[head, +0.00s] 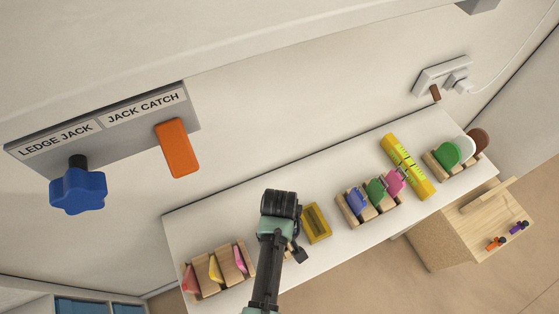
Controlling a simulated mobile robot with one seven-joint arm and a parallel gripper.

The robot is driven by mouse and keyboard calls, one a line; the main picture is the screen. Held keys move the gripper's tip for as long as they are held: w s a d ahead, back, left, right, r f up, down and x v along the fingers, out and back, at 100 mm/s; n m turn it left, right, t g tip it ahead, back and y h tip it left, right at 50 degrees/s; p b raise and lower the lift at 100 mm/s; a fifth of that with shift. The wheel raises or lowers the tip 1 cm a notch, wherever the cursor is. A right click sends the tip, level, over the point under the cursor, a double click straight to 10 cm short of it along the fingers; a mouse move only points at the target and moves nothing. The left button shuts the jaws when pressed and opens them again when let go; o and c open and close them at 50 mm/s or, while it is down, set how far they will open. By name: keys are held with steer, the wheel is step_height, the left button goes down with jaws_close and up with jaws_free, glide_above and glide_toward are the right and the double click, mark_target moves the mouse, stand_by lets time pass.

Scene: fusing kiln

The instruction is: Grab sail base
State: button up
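No piece in view is marked as the sail base, and I cannot tell for sure which one it is. A wooden rack (208,287) at the left end of the white shelf holds a red-pink piece (190,280), a yellow piece (215,269) and a pink piece (240,258), somewhat pointed like sails. My arm reaches up from the bottom, just right of this rack. A dark part at its end, seemingly my gripper (298,252), is over the shelf between the rack and a yellow open-topped block (316,223). Its fingers are too small and hidden to read.
Farther right on the shelf stand a rack with blue, green and pink pieces (357,201), a yellow-green level-like bar (408,166) and a rack with rounded green, white and brown pieces (447,154). A blue knob (78,190) and orange catch (176,147) project from the wall above.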

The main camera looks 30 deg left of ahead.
jaws_close()
stand_by(0.4)
steer(key=shift+r, duration=0.1)
